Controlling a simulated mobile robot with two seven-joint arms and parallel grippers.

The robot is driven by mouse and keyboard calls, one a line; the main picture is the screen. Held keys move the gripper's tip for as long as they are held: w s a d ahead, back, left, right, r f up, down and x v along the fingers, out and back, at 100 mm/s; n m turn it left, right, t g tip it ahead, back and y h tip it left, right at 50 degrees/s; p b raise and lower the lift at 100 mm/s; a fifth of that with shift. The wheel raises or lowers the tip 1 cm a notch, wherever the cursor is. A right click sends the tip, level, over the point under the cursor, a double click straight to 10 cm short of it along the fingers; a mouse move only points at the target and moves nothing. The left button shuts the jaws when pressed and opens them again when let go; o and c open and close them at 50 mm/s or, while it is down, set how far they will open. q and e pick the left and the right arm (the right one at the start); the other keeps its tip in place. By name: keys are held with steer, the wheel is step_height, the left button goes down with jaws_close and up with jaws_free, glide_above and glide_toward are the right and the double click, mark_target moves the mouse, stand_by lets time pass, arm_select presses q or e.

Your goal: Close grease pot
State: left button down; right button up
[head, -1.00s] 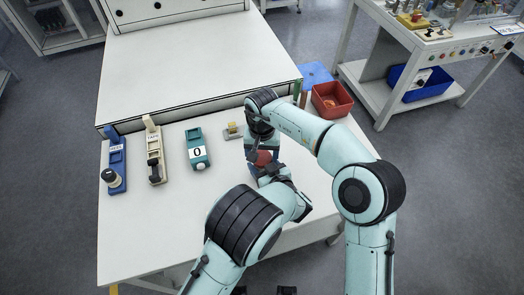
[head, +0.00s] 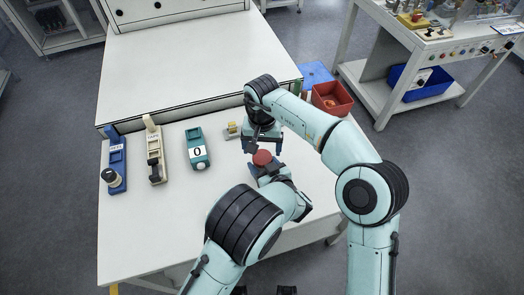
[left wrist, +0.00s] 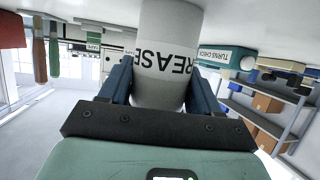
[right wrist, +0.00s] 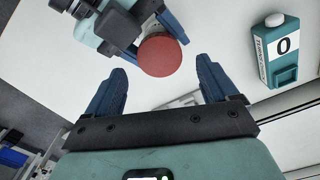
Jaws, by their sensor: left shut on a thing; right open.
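The grease pot (left wrist: 168,58) is a pale grey cylinder with a GREASE label in the left wrist view. My left gripper (head: 264,171) is shut around its body, and the pot stands on the white table (head: 225,215). A round red lid (right wrist: 160,55) is at the pot's top in the right wrist view; it also shows in the head view (head: 262,157). I cannot tell whether it is fully screwed down. The lid is hidden in the left wrist view. My right gripper (right wrist: 163,85) is open and empty, beside the lid and apart from it.
A small yellowish item (head: 234,129) lies behind my right gripper. A red bin (head: 331,98) is at the right. The table's front left is clear.

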steer(key=shift+r, duration=0.55)
steer(key=shift+o, duration=1.2)
step_height(320, 180, up, 12)
arm_select(q)
steer(key=shift+c, duration=0.8)
jaws_free()
